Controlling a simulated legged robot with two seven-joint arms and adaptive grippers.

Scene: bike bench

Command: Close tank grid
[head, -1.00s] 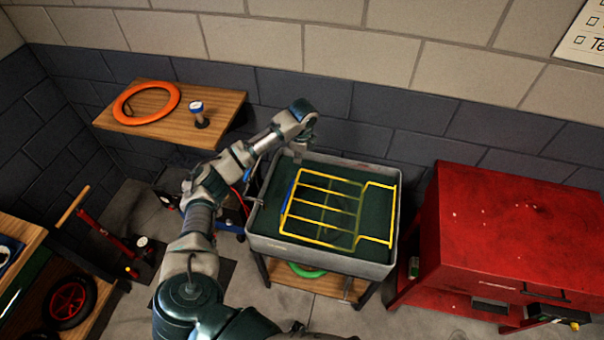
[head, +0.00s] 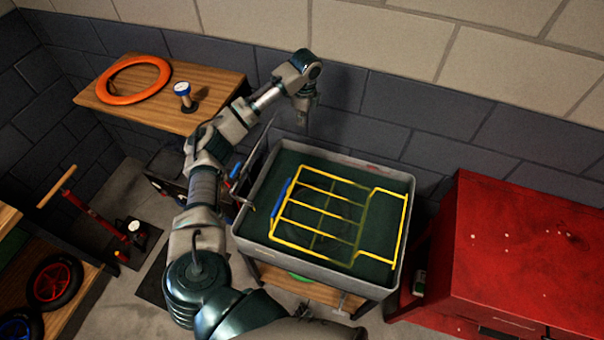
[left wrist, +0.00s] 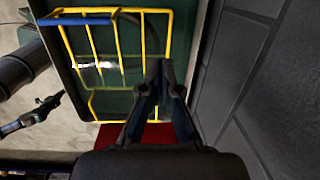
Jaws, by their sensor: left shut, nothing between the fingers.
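The yellow wire grid (head: 338,217) lies low over the grey tank (head: 249,235), above its dark green inside. A blue handle (head: 281,196) sits on the grid's left side. In the left wrist view the grid (left wrist: 170,32) and the blue handle (left wrist: 75,20) show at the top. My left gripper (head: 304,128) is raised above the tank's back left edge, apart from the grid. In the left wrist view its fingers (left wrist: 163,68) are together and empty. My right gripper is out of view.
A wooden shelf (head: 215,85) with an orange ring (head: 128,98) and a small blue-topped pot (head: 183,92) is at the back left. A red cabinet (head: 490,235) stands right of the tank. The brick wall rises close behind the tank.

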